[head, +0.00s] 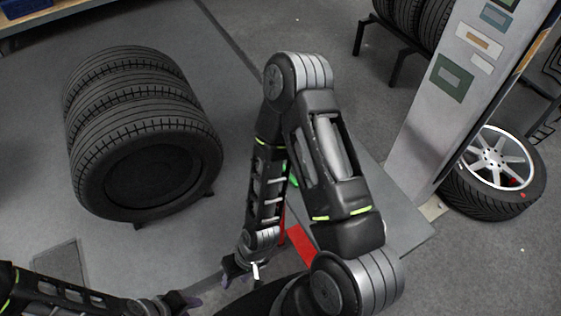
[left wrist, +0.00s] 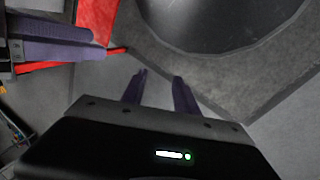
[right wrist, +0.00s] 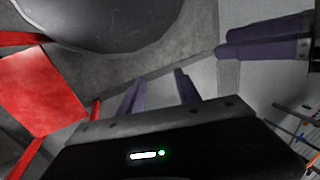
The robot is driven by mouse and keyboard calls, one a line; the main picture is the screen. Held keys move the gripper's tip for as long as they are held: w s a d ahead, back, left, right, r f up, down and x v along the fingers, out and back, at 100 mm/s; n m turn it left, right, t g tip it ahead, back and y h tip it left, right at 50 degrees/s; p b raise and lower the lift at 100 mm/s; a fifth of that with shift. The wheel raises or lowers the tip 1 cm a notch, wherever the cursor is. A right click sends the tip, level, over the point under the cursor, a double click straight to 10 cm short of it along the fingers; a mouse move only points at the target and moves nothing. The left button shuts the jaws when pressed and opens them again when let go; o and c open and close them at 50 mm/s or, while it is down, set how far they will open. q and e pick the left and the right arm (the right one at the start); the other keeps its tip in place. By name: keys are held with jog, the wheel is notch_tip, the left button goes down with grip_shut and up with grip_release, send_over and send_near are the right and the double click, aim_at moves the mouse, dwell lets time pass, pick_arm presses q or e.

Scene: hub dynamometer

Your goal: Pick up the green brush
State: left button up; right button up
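A small bright green patch (head: 293,180) shows in the head view, mostly hidden behind my right arm. I cannot tell whether it is the green brush. No green brush shows clearly in either wrist view. My right gripper (head: 236,274) hangs low at the bottom centre, below and left of the green patch. Its purple fingers stand apart and empty in the right wrist view (right wrist: 160,88). My left gripper (head: 190,300) is at the bottom left, apart from the right one. Its fingers are also apart and empty in the left wrist view (left wrist: 159,88).
Several stacked tyres (head: 145,150) stand at the left. A wheel with a silver rim (head: 497,165) lies at the right beside a tall grey panel (head: 440,100). Red parts (head: 301,246) show beneath my right arm. Grey floor is clear between the tyres and my right arm.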

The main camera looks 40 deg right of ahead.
pick_arm(q)
jog(key=shift+s, duration=0.1)
pick_arm(e)
jog(key=shift+s, duration=0.1)
